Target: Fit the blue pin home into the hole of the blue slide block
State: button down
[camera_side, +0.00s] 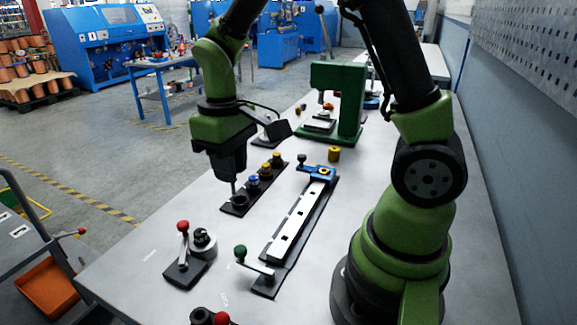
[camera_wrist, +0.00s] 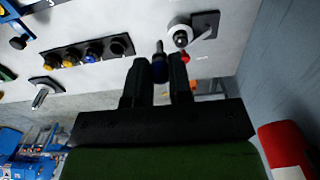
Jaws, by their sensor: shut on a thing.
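My gripper (camera_side: 229,175) is shut on the blue pin, over the near end of the pin rack. In the wrist view the pin (camera_wrist: 159,70) has a dark blue body between the fingers and a grey shaft pointing away. In the side view the fingers mostly hide it; a thin grey tip (camera_side: 233,188) shows below, close to the rack's empty black cup (camera_side: 240,201). I cannot tell whether the tip is clear of the cup there. The blue slide block (camera_side: 318,173) sits at the far end of the white rail, right of my gripper, apart from the pin. Its hole is too small to make out.
The pin rack (camera_side: 236,210) also holds a blue piece (camera_side: 253,181) and yellow ones. A red-knobbed lever fixture (camera_side: 183,262) stands in front left, a green-knobbed lever (camera_side: 241,251) at the rail's near end. A green press (camera_side: 345,105) stands behind. A yellow cylinder (camera_side: 334,153) stands beyond the block.

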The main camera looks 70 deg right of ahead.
jog(key=d+m, duration=0.4)
jog(key=d, duration=0.9)
jog(key=s+d+f+m, duration=0.1)
jog(key=s+d+m, duration=0.25)
jog(key=d, duration=0.45)
jog(key=s+d+f+m, duration=0.2)
jog(key=s+d, duration=0.2)
jog(key=d, duration=0.4)
notch_tip(320, 180, down, 6)
jog(key=shift+w+f, duration=0.15)
jog(key=shift+w, duration=0.05)
jog(key=shift+f+n, duration=0.25)
jog(key=shift+f, duration=0.2)
jog(key=shift+f, duration=1.25)
jog(key=shift+f, duration=0.3)
jog(key=c, duration=1)
grip_release()
jog(key=shift+o, duration=0.2)
jog(key=shift+r, duration=0.1)
